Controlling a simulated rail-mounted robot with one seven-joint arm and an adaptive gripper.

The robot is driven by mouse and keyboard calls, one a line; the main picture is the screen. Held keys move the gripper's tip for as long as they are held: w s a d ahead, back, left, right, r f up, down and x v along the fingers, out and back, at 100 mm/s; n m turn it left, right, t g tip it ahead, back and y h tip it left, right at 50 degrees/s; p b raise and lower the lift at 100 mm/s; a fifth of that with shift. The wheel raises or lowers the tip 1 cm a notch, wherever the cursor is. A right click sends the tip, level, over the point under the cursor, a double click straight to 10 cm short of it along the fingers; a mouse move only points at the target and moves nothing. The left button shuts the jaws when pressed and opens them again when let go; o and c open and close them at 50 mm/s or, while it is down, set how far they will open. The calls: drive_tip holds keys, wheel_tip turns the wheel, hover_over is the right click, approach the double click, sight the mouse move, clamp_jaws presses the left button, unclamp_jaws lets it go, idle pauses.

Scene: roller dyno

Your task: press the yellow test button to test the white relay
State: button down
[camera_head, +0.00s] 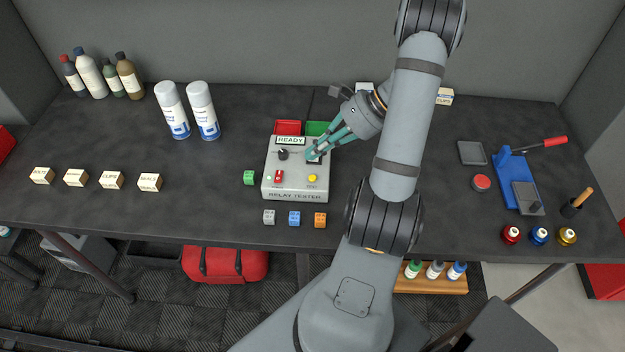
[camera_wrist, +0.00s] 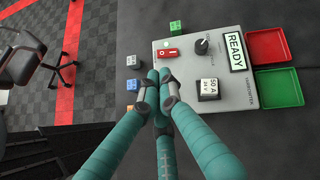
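The grey relay tester (camera_head: 296,196) stands on the dark bench, and its display (camera_head: 291,140) reads READY. The yellow test button (camera_head: 312,178) is on its front right; in the wrist view my fingers hide it. The white relay (camera_wrist: 208,89), marked 50 A, sits in the tester's socket in the wrist view; my gripper mostly covers it in the head view. My gripper (camera_head: 311,156) (camera_wrist: 157,76) has its teal fingers closed together with nothing visible between them. The fingertips are over the tester near the button; I cannot tell whether they touch anything.
A red switch (camera_head: 278,176) and black knob (camera_head: 283,154) are on the tester. Red (camera_head: 288,127) and green (camera_head: 317,128) trays lie behind it. Green (camera_head: 249,177), grey (camera_head: 269,216), blue (camera_head: 294,218) and orange (camera_head: 320,220) relay blocks lie around it. Two spray cans (camera_head: 203,110) stand left.

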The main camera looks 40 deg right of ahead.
sight(315, 177)
drive_tip(key=shift+f+b, duration=2.1)
drive_tip(key=shift+f, duration=0.95)
drive_tip(key=shift+f, duration=0.1)
drive_tip(key=shift+f+b, duration=0.3)
drive_tip(key=shift+b, duration=0.2)
drive_tip(key=shift+f+b, duration=0.4)
drive_tip(key=shift+r, duration=0.1)
drive_tip(key=shift+r+p, duration=0.65)
drive_tip(key=shift+r, duration=0.1)
drive_tip(key=shift+r+p, duration=1.95)
drive_tip(key=shift+r, duration=0.55)
drive_tip(key=shift+f, duration=0.15)
